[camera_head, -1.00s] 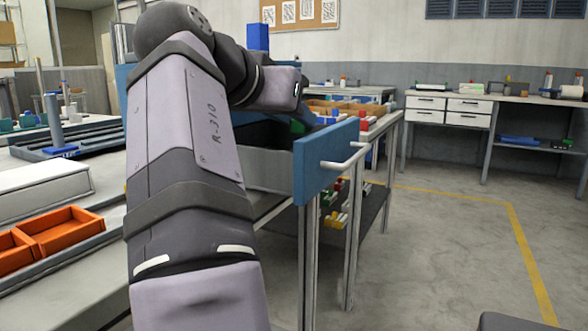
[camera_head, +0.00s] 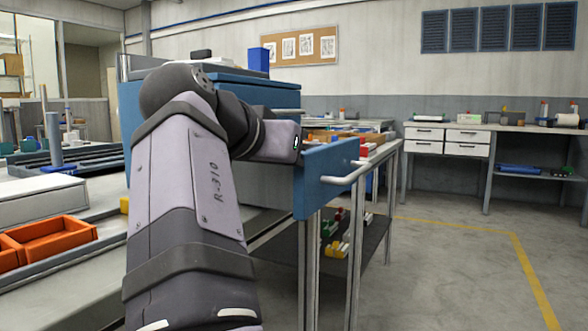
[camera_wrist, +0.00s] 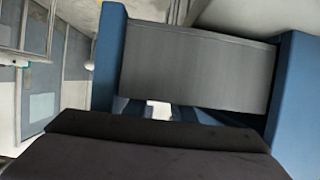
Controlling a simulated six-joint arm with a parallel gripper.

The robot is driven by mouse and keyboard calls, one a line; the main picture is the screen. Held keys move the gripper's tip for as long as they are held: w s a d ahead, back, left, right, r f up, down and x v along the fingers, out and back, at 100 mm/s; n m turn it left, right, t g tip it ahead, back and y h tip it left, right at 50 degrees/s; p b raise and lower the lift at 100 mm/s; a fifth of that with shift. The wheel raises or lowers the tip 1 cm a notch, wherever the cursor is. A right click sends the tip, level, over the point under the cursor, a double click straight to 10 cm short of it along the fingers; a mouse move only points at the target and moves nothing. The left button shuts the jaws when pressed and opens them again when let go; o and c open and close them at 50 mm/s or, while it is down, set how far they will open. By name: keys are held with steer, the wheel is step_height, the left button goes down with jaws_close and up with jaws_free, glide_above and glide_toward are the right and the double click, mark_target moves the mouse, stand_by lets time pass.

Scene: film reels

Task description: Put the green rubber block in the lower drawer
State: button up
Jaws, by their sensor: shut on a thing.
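The blue cabinet (camera_head: 225,87) stands on the bench, with its lower drawer (camera_head: 322,190) pulled out. The drawer has a blue front, a white bar handle and grey sides. My arm reaches over the near side of this drawer. In the wrist view, the drawer's grey side (camera_wrist: 195,62) lies between two blue panels. The dark body of my gripper (camera_wrist: 150,155) fills the bottom of that view. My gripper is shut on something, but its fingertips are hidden. The green rubber block cannot be made out now; a green patch showed beside my wrist one second ago.
A closed upper drawer with a bar handle (camera_head: 287,112) sits above the open one. Orange bins (camera_head: 50,241) stand on the bench at left. Open floor lies at right.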

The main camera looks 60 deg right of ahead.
steer(key=shift+f, duration=0.1)
steer(key=shift+f+b, duration=0.6)
steer(key=shift+f, duration=0.15)
steer(key=o, duration=0.7)
steer(key=shift+o, duration=0.2)
steer(key=shift+w, duration=0.1)
steer(key=shift+r+p, duration=0.65)
steer(key=p+v, duration=0.3)
steer(key=v, duration=0.9)
steer(key=shift+r+p, duration=0.25)
steer(key=shift+p, duration=0.1)
